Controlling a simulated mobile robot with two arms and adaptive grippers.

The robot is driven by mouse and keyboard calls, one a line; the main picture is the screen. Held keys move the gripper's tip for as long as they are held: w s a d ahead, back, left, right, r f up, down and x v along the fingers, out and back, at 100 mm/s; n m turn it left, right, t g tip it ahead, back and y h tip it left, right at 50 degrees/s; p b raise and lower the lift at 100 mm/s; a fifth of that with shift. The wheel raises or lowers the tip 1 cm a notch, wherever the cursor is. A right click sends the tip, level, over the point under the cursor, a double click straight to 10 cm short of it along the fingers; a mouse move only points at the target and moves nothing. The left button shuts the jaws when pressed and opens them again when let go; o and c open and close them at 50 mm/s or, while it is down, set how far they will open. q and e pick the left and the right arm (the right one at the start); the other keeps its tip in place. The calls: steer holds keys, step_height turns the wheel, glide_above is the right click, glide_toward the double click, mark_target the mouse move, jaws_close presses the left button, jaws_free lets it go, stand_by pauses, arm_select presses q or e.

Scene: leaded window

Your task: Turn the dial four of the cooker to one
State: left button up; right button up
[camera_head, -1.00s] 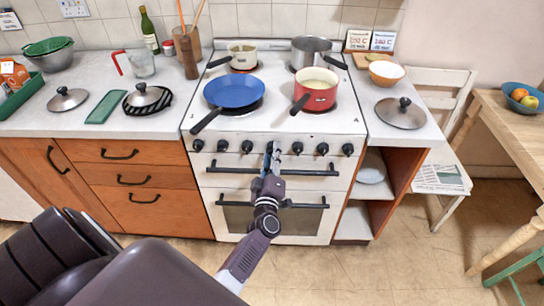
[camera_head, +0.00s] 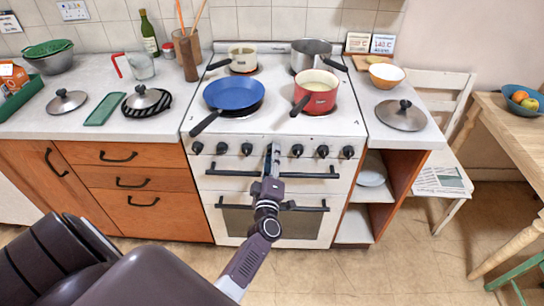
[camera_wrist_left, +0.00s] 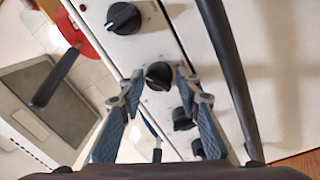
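The white cooker (camera_head: 345,122) has a row of black dials along its front. My left gripper (camera_head: 271,150) is in front of the middle of the row and hides the dial there. In the left wrist view that dial, seemingly dial four (camera_wrist_left: 158,76), is between and just beyond the fingertips of the left gripper (camera_wrist_left: 160,75). The fingers are apart, with a visible gap around the dial. I cannot tell whether a fingertip touches it, and its setting is not readable. Another dial (camera_wrist_left: 123,17) is above it in that view. My right gripper is not in view.
A blue pan (camera_head: 234,93), a red pot (camera_head: 318,89), a cream pot (camera_head: 242,55) and a steel pot (camera_head: 311,54) stand on the hob. The blue pan's handle reaches the cooker's front edge. An oven handle bar (camera_head: 312,174) runs just below the dials.

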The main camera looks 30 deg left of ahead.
arm_select(q)
steer(key=shift+o, duration=1.1)
steer(key=v, duration=1.2)
